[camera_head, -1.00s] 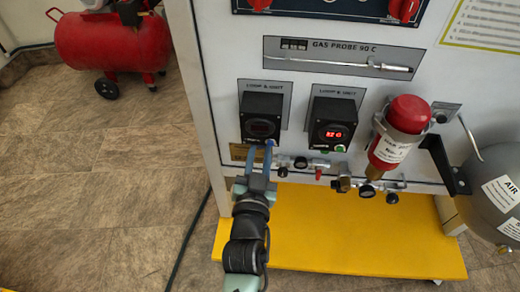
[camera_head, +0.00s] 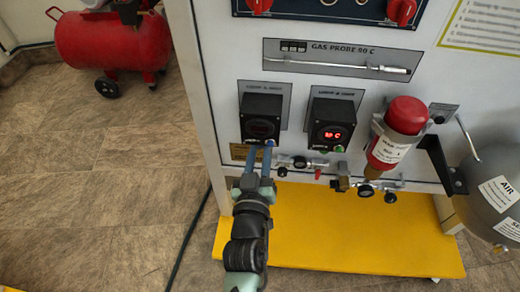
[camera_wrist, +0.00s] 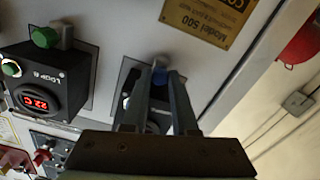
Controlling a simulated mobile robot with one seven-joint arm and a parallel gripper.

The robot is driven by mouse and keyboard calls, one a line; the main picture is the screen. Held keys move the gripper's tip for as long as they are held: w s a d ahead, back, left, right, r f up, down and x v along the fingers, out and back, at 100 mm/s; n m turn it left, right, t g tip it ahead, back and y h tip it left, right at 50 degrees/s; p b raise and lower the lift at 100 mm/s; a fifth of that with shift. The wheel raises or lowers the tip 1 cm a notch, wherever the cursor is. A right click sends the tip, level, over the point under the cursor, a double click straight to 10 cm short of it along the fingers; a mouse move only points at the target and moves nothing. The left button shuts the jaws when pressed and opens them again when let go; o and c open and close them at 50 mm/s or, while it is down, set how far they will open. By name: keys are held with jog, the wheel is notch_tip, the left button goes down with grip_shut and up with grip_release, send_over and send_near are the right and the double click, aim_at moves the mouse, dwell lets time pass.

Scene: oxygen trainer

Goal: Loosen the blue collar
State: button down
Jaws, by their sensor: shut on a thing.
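The blue collar (camera_wrist: 160,75) sits on the lower side of the left black gauge box (camera_head: 262,118), between my fingertips in the wrist view. My gripper (camera_head: 260,150) reaches up to this box from below in the head view. It also shows in the wrist view (camera_wrist: 162,78), with its two grey fingers shut on the collar. The fingers partly cover the collar and the box face (camera_wrist: 130,95). Only a small part of the collar shows in the head view.
A second gauge box (camera_head: 333,125) with a lit red display and green fitting stands to the right. A yellow base (camera_head: 340,240) lies below.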

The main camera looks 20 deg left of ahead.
dwell(0.3)
jog(key=c, duration=0.7)
grip_release()
jog(key=p+v, duration=0.2)
jog(key=v, duration=1.1)
jog(key=shift+p, duration=0.4)
